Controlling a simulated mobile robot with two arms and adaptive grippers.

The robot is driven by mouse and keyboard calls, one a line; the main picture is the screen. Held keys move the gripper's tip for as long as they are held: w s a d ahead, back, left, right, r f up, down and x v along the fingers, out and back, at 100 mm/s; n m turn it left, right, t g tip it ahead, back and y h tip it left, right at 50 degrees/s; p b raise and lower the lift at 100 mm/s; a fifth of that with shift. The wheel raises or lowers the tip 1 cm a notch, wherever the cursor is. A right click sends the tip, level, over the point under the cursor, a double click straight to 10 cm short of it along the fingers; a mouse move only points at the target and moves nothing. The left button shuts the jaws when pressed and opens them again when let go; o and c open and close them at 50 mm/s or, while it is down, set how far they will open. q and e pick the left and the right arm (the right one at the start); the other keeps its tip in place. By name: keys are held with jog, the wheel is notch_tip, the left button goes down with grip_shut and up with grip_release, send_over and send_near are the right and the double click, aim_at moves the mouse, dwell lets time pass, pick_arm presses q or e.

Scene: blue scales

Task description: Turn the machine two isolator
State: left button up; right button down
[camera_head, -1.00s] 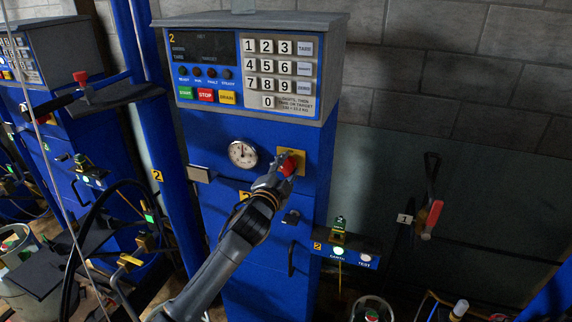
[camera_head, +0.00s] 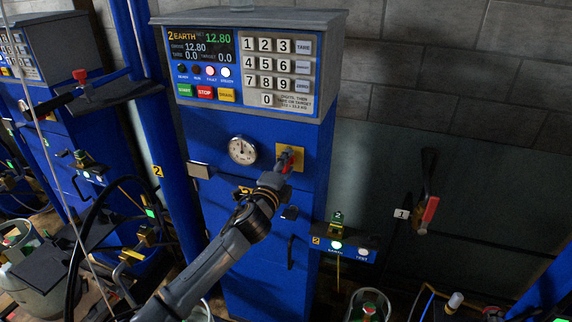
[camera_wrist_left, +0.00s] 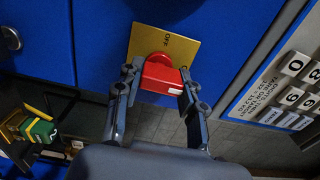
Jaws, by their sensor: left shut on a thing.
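The machine two isolator is a red knob on a yellow plate (camera_head: 297,156) on the front of the blue machine two cabinet (camera_head: 262,200). In the left wrist view the red knob (camera_wrist_left: 160,74) sits between my left gripper's fingers (camera_wrist_left: 158,88), with the word OFF on the plate (camera_wrist_left: 168,44) above it. My left gripper (camera_head: 287,165) is shut on the knob in the head view and hides part of it. The display (camera_head: 202,47) above is lit, with "2 EARTH" and 12.80. My right gripper is not in view.
A round gauge (camera_head: 242,151) is left of the isolator. The keypad (camera_head: 278,68) is above it. A small box with a lit earth lamp (camera_head: 336,245) juts out at lower right. A red-handled lever (camera_head: 428,212) is on the wall, and another blue machine (camera_head: 50,110) stands left.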

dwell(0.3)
pick_arm(q)
jog(key=o, duration=1.2)
jog(key=v, duration=1.2)
